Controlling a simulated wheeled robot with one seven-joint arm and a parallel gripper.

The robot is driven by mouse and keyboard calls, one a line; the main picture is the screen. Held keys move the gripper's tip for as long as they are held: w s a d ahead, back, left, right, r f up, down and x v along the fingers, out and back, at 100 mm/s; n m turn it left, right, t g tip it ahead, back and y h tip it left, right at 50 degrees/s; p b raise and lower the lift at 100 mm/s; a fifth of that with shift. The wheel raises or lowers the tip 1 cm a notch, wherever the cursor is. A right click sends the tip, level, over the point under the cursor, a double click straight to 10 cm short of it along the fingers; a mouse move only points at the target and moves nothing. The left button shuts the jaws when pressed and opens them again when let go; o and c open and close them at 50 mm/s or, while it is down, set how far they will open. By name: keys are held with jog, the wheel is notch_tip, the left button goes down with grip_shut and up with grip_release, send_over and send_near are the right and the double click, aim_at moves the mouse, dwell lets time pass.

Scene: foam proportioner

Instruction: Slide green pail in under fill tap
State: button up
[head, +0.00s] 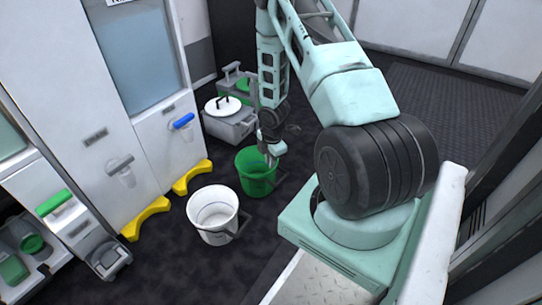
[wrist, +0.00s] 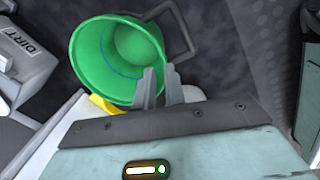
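The green pail (head: 255,174) stands on the dark floor, just behind and right of a white pail, with a grey handle at its side. In the wrist view the green pail (wrist: 90,62) is seen from above and looks empty. My gripper (wrist: 160,72) has its two grey fingers at the pail's near rim, with a narrow gap between them. I cannot tell whether the rim lies between the fingers. In the head view my gripper (head: 272,160) reaches down at the pail's right side. A blue-handled tap (head: 183,121) is on the white cabinet at left.
A white pail (head: 213,215) stands on the floor in front of the green one. Yellow curved floor guides (head: 193,177) sit at the cabinet's foot. A grey container with a white lid (head: 226,112) stands behind. A green-handled fitting (head: 54,203) is at far left.

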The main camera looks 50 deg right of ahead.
aim_at(269, 171)
jog(key=f+b, duration=0.1)
jog(key=f, duration=0.2)
jog(key=f+b, duration=0.2)
jog(key=f, duration=0.1)
jog(key=f+b, duration=0.1)
jog(key=f, duration=0.1)
jog(key=shift+w+d+f, duration=0.15)
jog(key=shift+w+f, duration=0.25)
grip_shut()
